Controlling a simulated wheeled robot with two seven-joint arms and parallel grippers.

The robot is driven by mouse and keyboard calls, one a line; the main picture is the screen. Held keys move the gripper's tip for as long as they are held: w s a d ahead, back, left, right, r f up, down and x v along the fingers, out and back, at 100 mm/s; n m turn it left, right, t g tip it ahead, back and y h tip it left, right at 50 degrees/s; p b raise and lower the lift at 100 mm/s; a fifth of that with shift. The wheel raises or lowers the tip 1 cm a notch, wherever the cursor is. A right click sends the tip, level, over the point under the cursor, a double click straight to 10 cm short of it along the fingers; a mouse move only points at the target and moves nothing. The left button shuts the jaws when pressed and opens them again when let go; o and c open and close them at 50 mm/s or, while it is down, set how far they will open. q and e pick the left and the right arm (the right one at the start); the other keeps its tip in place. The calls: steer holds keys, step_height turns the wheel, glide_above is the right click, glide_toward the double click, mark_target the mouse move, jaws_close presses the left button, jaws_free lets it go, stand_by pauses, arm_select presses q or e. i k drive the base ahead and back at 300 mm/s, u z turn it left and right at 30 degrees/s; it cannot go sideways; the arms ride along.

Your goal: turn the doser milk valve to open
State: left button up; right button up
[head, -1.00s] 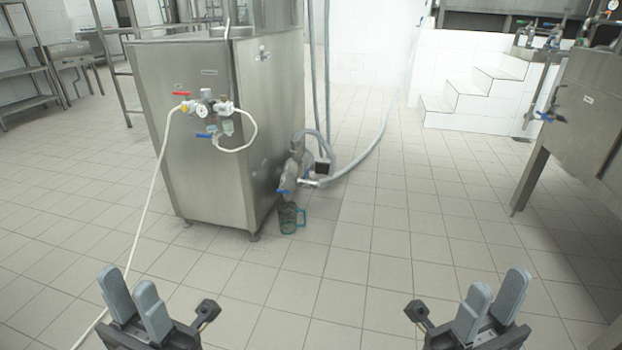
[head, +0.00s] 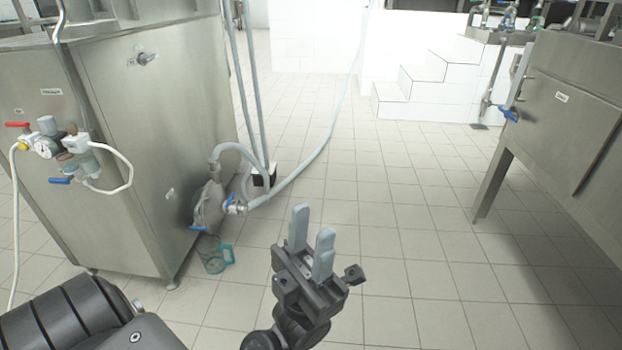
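A grey pump-like doser body (head: 208,207) sits low on the right side of the steel cabinet. It carries a valve with an upright blue handle (head: 230,201) at the hose joint and a second, flat blue handle (head: 198,228) underneath. I cannot tell which one is the milk valve. A teal transparent mug (head: 213,256) stands on the floor below. My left gripper (head: 311,240) is in front of and to the right of the mug in the picture, fingers pointing up, apart and empty. It touches nothing. My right gripper is out of view.
The steel cabinet (head: 150,150) fills the left, with a gauge and valve panel (head: 62,145) on its front. A grey hose (head: 310,160) runs from the doser toward the back. White steps (head: 430,85) and a steel tank (head: 570,110) stand right. Tiled floor between is clear.

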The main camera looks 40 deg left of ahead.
mark_target(232, 197)
steer(key=z, duration=0.2)
steer(key=i, duration=1.6)
steer(key=u, duration=0.65)
steer(key=i, duration=0.75)
steer(key=u, duration=1.2)
steer(key=i, duration=0.6)
steer(key=u, duration=0.5)
